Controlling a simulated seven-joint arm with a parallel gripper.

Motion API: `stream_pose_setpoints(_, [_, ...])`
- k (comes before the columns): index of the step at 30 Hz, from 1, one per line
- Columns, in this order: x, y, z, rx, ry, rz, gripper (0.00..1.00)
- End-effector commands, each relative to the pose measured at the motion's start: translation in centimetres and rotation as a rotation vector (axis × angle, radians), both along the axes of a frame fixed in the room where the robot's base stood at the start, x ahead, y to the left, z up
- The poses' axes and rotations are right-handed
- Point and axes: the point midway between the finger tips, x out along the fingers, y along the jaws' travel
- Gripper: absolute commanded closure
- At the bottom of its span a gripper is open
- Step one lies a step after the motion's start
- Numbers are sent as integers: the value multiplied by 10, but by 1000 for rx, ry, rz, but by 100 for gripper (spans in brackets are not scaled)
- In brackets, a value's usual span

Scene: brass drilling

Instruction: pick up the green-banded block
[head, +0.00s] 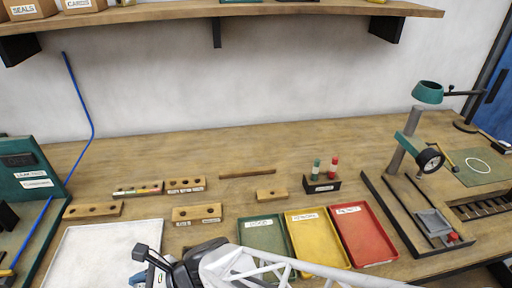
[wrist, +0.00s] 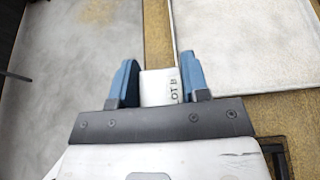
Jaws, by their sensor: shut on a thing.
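My gripper (wrist: 160,85) shows its two blue fingers in the wrist view, closed on the sides of a white-faced block (wrist: 158,88) with dark lettering that seems to read "LOT". No green band shows on this block, so I cannot tell whether it is the green-banded one. In the head view my gripper is low in the picture, over the right side of the white tray (head: 85,255); the held block cannot be made out there. A wooden holder (head: 138,189) with small coloured marks, some green, lies behind the tray.
Several wooden blocks with holes (head: 197,213) lie behind the tray. Green (head: 262,222), yellow (head: 318,238) and red (head: 362,234) trays stand right of centre. A dark stand (head: 322,186) holds green- and red-topped pieces. A drill press (head: 410,150) stands at right.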

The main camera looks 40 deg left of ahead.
Motion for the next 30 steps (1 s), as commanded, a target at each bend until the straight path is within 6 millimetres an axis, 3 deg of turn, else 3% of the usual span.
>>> stream_pose_setpoints(9, [-1, -22, 3, 1, -1, 0, 100])
stream_pose_setpoints(30, [-1, -24, 4, 2, -1, 1, 100])
